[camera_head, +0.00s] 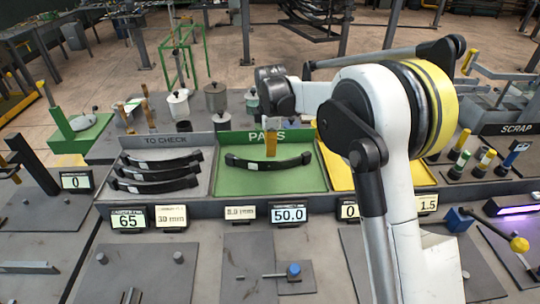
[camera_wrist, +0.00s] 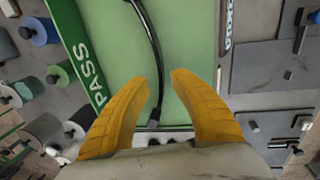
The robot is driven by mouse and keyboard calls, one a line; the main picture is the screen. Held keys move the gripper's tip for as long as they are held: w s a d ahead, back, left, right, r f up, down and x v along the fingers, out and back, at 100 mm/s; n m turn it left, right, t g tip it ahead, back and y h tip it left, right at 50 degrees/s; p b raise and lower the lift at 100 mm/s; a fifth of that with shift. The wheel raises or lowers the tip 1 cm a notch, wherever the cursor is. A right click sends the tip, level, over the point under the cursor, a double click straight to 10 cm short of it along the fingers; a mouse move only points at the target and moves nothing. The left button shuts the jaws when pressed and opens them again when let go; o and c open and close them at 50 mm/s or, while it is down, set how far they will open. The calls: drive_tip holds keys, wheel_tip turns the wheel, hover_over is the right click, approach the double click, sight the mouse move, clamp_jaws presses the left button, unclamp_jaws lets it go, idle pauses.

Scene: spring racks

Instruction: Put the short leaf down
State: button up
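A dark, curved leaf (camera_head: 245,163) lies in the green PASS tray (camera_head: 250,185). In the wrist view the leaf (camera_wrist: 152,40) runs down from the top edge, and its knobbed end lies between my fingers. My gripper (camera_head: 271,152) is over the leaf's middle in the head view. In the wrist view my gripper (camera_wrist: 164,78) is open, with the yellow fingertips apart and the leaf nearer the left one. Whether a finger touches the leaf is unclear. Several similar leaves (camera_head: 150,175) lie in the grey TO CHECK tray (camera_head: 200,190).
A yellow tray (camera_head: 340,178) stands right of the PASS tray, partly hidden by my arm. A SCRAP area (camera_head: 515,129) is at the far right. Small displays (camera_head: 289,214) line the front ledge. Pots and canisters (camera_head: 215,97) stand behind the trays.

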drive_tip(key=shift+s+r, duration=0.15)
drive_tip(key=shift+r, duration=0.8)
drive_tip(key=shift+s+r, duration=0.15)
drive_tip(key=shift+r, duration=0.75)
drive_tip(key=s+d+r+m+t, duration=0.1)
drive_tip(key=s+d+r+m, duration=0.4)
drive_tip(key=s, duration=0.3)
drive_tip(key=s+d+r+m+t, duration=0.2)
drive_tip(key=s+d+r+m, duration=0.15)
drive_tip(key=s+r, duration=0.35)
drive_tip(key=s+d+f+m+t, duration=0.1)
drive_tip(key=s+d+m, duration=0.1)
drive_tip(key=s, duration=0.4)
drive_tip(key=s+d+f+m, duration=0.2)
drive_tip(key=s+m, duration=0.2)
drive_tip(key=s, duration=0.3)
drive_tip(key=s+d+f+m+t, duration=0.1)
drive_tip(key=s+d+f+m, duration=0.1)
drive_tip(key=s+m, duration=0.2)
drive_tip(key=s, duration=0.2)
drive_tip(key=shift+s+f+t, duration=0.2)
drive_tip(key=shift+s+t, duration=0.1)
drive_tip(key=shift+s, duration=0.05)
